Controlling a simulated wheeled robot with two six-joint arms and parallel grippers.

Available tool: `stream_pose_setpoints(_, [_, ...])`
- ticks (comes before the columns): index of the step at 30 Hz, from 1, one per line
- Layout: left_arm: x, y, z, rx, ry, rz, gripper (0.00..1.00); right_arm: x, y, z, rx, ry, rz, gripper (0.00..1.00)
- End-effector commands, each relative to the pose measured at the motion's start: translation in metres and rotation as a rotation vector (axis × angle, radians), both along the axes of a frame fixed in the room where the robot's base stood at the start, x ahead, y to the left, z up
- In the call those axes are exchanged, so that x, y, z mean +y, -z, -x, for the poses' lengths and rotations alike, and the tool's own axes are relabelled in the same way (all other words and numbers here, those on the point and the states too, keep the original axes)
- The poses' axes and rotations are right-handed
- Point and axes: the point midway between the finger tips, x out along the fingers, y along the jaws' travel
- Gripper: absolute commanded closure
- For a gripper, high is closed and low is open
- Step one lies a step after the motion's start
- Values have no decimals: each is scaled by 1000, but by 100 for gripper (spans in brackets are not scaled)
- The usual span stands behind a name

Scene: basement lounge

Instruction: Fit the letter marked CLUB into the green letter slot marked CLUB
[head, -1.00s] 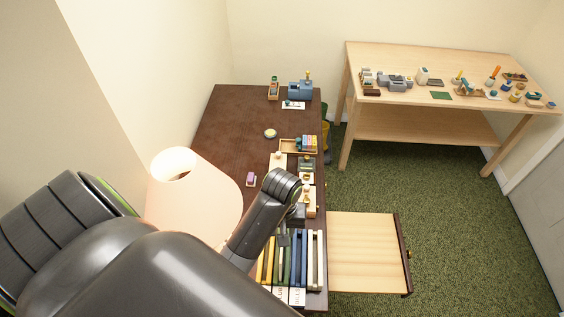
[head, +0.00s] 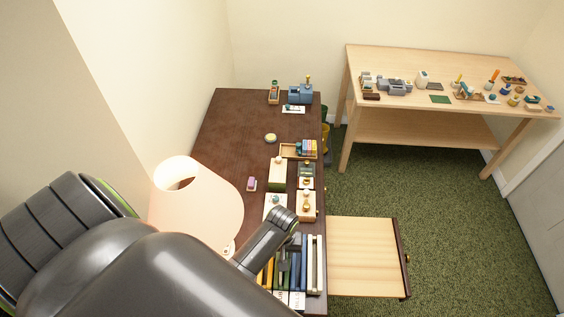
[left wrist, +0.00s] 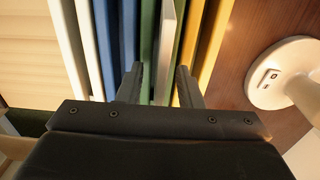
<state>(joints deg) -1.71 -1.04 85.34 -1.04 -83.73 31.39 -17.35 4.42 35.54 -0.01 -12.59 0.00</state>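The letter rack stands at the near end of the dark desk, with upright yellow, green, blue and white dividers (head: 304,262); it also fills the left wrist view (left wrist: 127,35). A thin pale upright piece, apparently a letter (left wrist: 167,40), stands between green dividers (left wrist: 148,40) there. My left gripper (left wrist: 157,85) is over the rack, its two fingers apart on either side of that pale piece and a green divider, with visible gaps. In the head view my left gripper (head: 291,243) is partly hidden by its arm. The CLUB marking is not legible. My right gripper is not in view.
A lamp with a pale shade (head: 195,205) stands left of the rack; its white base (left wrist: 285,75) is close by. Small boxes and stamps (head: 306,203) line the desk behind the rack. An open drawer (head: 365,255) juts out right. A wooden table (head: 440,65) stands at the back.

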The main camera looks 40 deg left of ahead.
Motion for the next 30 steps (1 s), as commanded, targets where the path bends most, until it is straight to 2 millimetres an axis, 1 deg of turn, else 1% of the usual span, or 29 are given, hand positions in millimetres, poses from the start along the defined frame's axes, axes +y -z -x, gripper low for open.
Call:
stream_pose_setpoints(3, [0,11,-1,1,0,0,67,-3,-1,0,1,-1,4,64])
stream_pose_setpoints(6, [0,16,0,0,0,0,67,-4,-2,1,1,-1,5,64])
stream_pose_setpoints(14, [0,18,0,-1,0,-1,67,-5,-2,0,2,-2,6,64])
stream_pose_setpoints(17, [0,18,0,-1,0,-1,79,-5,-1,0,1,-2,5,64])
stream_pose_setpoints(21, [0,18,0,-1,0,-1,97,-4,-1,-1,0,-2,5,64])
stream_pose_setpoints(22, [0,18,0,-1,0,-1,100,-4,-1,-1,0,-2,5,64])
stream_pose_setpoints(30, [0,18,0,-1,0,-1,100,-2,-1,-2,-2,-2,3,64])
